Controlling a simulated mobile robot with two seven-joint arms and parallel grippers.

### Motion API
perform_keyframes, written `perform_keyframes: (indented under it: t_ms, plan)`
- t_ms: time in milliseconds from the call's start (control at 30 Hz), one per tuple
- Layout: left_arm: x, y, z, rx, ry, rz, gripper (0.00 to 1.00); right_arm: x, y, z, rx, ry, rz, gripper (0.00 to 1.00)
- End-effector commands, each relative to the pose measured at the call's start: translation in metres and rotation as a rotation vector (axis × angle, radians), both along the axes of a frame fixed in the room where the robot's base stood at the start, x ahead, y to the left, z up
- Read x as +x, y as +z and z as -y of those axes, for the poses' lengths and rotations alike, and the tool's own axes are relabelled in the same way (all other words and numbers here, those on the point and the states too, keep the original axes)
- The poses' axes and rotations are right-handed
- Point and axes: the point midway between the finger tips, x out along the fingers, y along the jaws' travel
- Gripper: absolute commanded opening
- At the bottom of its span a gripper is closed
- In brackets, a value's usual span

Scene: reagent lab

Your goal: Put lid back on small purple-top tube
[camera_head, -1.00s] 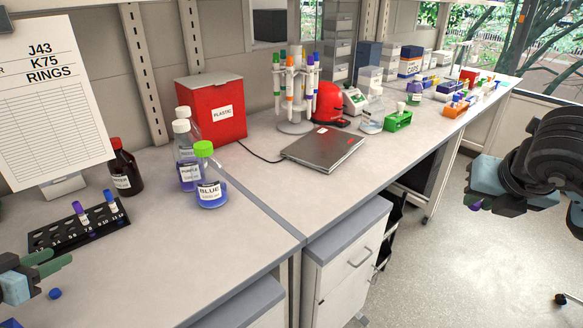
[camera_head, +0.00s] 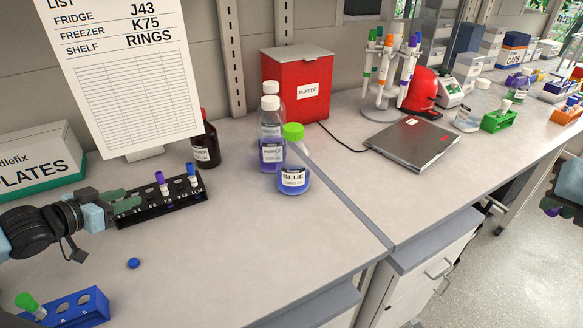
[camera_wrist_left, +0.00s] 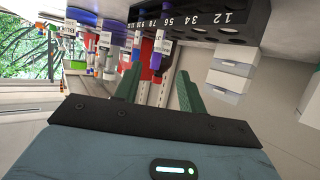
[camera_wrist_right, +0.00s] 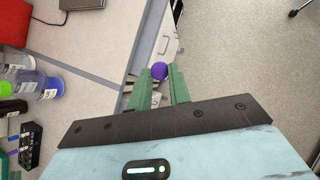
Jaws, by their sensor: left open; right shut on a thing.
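The small tube with a purple top (camera_head: 161,184) stands upright in the black rack (camera_head: 190,202); it also shows in the left wrist view (camera_wrist_left: 156,54). My left gripper (camera_head: 120,201) is open at the rack's left end, its fingers pointing toward the tube but not closed on it. My right gripper (camera_wrist_right: 160,90) is shut on a round purple lid (camera_wrist_right: 160,70), held at the fingertips. In the head view, the right gripper (camera_head: 551,205) is at the right edge, partly cut off, beyond the bench front. Whether the tube's mouth is open cannot be told.
A blue-topped tube (camera_head: 192,175) stands in the same rack. A small blue cap (camera_head: 133,263) lies on the bench. A blue rack (camera_head: 75,309) is at front left. Bottles (camera_head: 293,170) stand right of the black rack. Bench between rack and front edge is mostly clear.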

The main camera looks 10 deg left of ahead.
Motion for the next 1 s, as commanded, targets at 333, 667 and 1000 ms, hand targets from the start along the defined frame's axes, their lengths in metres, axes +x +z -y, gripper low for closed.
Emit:
perform_keyframes:
  t_ms: [333, 667, 1000]
  plan:
    - [0.001, 0.000, 0.000, 0.000, 0.000, 0.001, 0.40, 0.000, 0.000, 0.000, 0.000, 0.000, 0.000, 0.00]
    - [0.010, -0.003, 0.002, -0.001, 0.001, 0.004, 0.40, 0.000, 0.000, 0.000, 0.000, 0.000, 0.000, 0.00]
    - [0.021, -0.007, 0.005, 0.002, 0.000, 0.002, 0.40, 0.000, 0.000, 0.000, 0.000, 0.000, 0.000, 0.00]
